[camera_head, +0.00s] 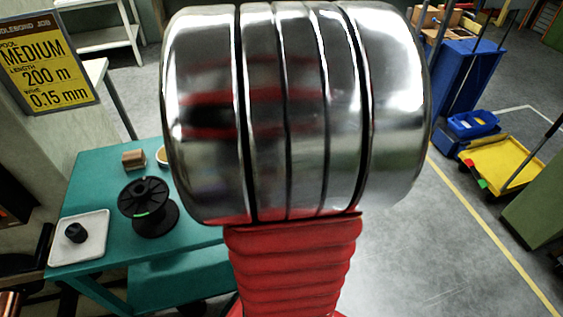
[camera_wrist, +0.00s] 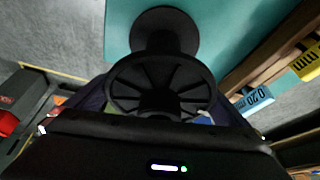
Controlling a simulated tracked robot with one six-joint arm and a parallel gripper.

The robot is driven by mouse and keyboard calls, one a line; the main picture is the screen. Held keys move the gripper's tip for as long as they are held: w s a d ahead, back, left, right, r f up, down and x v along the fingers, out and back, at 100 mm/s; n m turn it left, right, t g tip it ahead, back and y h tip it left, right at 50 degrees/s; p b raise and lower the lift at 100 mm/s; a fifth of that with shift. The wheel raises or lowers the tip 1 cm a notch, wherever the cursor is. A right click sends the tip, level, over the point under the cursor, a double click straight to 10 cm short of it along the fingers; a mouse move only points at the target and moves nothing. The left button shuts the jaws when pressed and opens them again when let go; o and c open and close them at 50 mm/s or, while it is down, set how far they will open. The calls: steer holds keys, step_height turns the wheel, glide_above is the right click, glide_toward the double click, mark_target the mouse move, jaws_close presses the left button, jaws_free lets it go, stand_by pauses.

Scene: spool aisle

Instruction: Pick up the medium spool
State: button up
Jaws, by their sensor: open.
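A black spool (camera_head: 148,207) stands upright on the teal table (camera_head: 100,185) in the head view, left of my silver arm. The wrist view shows a black spool (camera_wrist: 165,85) close up on a teal surface, its spoked flange towards the camera; I cannot tell whether it is the same spool. My gripper (camera_wrist: 162,98) is open, its dark sides left and right of the near flange, and I see no grip on it. The head view does not show my gripper. A yellow sign (camera_head: 45,65) reads MEDIUM, 200 m, 0.15 mm.
A white tray (camera_head: 92,248) with a small black piece (camera_head: 75,232) lies at the table's left. A brown block (camera_head: 133,158) stands behind the spool. Grey floor is open right of my arm.

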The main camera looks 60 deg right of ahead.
stand_by(0.3)
steer(key=c, duration=1.5)
steer(key=shift+r, duration=0.1)
step_height(320, 180, up, 10)
steer(key=shift+f, duration=0.1)
stand_by(0.4)
